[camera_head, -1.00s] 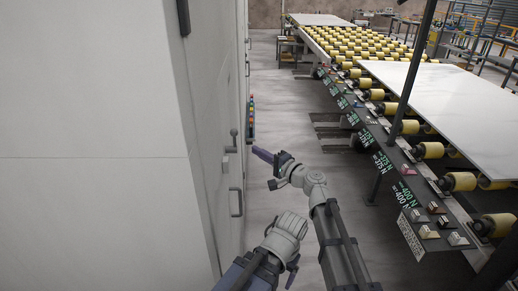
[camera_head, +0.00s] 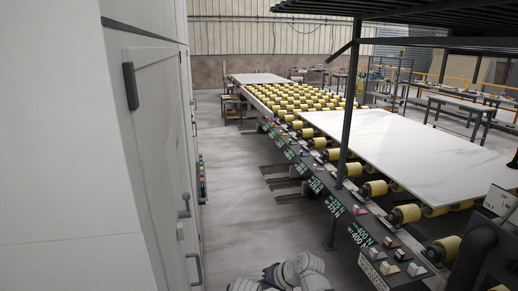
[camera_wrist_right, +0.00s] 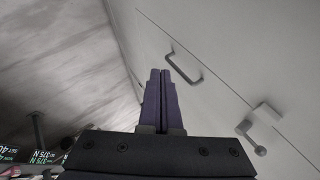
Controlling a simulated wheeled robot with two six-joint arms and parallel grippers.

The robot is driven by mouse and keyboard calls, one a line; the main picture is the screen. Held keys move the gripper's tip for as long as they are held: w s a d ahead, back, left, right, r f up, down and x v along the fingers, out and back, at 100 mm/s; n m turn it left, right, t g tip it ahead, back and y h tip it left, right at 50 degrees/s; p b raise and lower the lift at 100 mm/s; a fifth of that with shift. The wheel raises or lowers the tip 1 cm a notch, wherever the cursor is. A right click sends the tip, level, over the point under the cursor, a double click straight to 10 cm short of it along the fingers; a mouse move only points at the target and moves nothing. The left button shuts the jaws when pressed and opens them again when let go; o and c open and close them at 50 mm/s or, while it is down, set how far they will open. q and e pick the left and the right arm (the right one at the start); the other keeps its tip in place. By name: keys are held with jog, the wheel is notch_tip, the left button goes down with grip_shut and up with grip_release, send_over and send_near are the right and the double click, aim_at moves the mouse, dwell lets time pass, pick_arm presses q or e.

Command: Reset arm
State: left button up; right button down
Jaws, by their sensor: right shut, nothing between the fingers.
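My right gripper (camera_wrist_right: 160,85) shows in the right wrist view with its two dark purple fingers together and nothing between them. It points towards a pale cabinet (camera_wrist_right: 230,50) with a grey handle (camera_wrist_right: 184,66) beyond the fingertips; I see no clear contact. In the head view only part of my arm shows at the bottom edge, and no fingers are visible there. My left gripper is not in view.
The tall cabinet (camera_head: 70,190) fills the left of the head view, with a lever (camera_head: 185,205) on its side. A roller conveyor (camera_head: 405,213) carries a white slab (camera_head: 400,145) on the right. A dark post (camera_head: 346,120) stands beside it. Grey floor (camera_head: 235,170) lies open between.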

jog(key=s+d+f+g+h, duration=0.25)
jog(key=s+d+h, duration=0.2)
jog(key=d, duration=0.45)
jog(key=s+d+f+g+h, duration=0.1)
jog(key=s+d+f+h, duration=0.3)
jog(key=d, duration=0.6)
jog(key=s+a+f+n+b, duration=0.2)
jog(key=s+a+b, duration=0.1)
jog(key=a, duration=0.2)
jog(key=s+a+f+n+b, duration=0.2)
jog(key=s+a+f+b, duration=0.1)
jog(key=a, duration=0.3)
jog(key=shift+s+a+f, duration=0.15)
jog(key=shift+s+f, duration=0.2)
jog(key=shift+g, duration=0.25)
